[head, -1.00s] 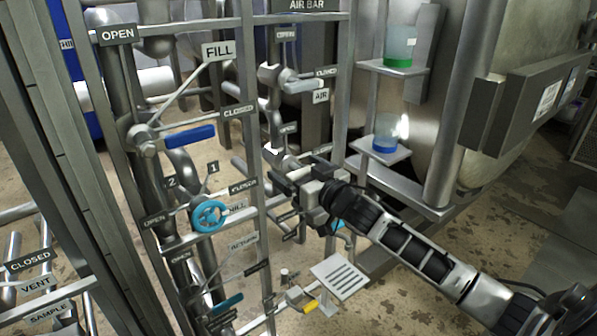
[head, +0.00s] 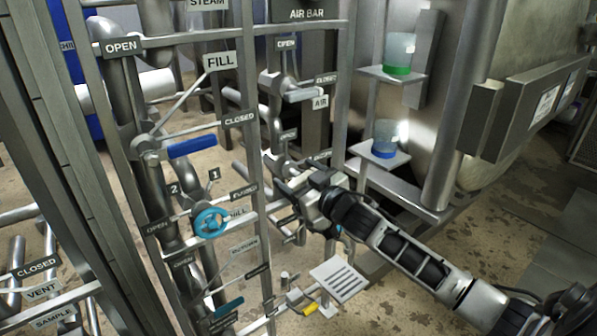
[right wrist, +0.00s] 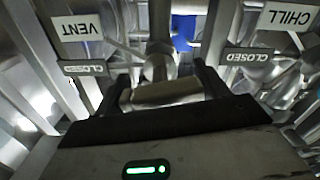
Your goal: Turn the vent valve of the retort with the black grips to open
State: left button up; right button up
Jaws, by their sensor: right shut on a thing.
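My right gripper (head: 284,180) reaches in from the right to the pipe rack, below the valve tagged AIR. In the right wrist view its two dark fingers stand on either side of a bare grey metal handle (right wrist: 165,93), and the gripper is shut on it. The handle lies crosswise in front of a vertical valve stem (right wrist: 158,62). A VENT tag (right wrist: 77,28) and a CLOSED tag (right wrist: 85,68), both turned round, hang left of it. The gripper hides most of this handle in the head view. No black grip shows on it. My left gripper is not in view.
A blue-handled lever (head: 192,146) hangs by the FILL tag (head: 221,61). A light-blue handwheel (head: 210,222) sits below. A slotted plate (head: 341,279) and a yellow-handled valve (head: 310,309) are low in front. Shelves with jars (head: 385,139) and the steel vessel stand right.

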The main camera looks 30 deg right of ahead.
jog(key=shift+n+p, duration=0.5)
jog(key=shift+n, duration=0.9)
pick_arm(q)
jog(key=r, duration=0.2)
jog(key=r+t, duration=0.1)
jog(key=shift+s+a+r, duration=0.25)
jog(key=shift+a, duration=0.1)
pick_arm(e)
jog(key=shift+n, duration=0.3)
jog(key=o, duration=1)
pick_arm(q)
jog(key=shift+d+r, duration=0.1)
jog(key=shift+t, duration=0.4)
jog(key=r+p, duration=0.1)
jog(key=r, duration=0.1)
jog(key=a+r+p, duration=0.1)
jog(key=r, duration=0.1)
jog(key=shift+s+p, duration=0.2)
jog(key=shift+p, duration=0.15)
pick_arm(e)
jog(key=s, duration=0.5)
jog(key=s+d, duration=0.1)
jog(key=s, duration=1)
jog(key=shift+d, duration=0.15)
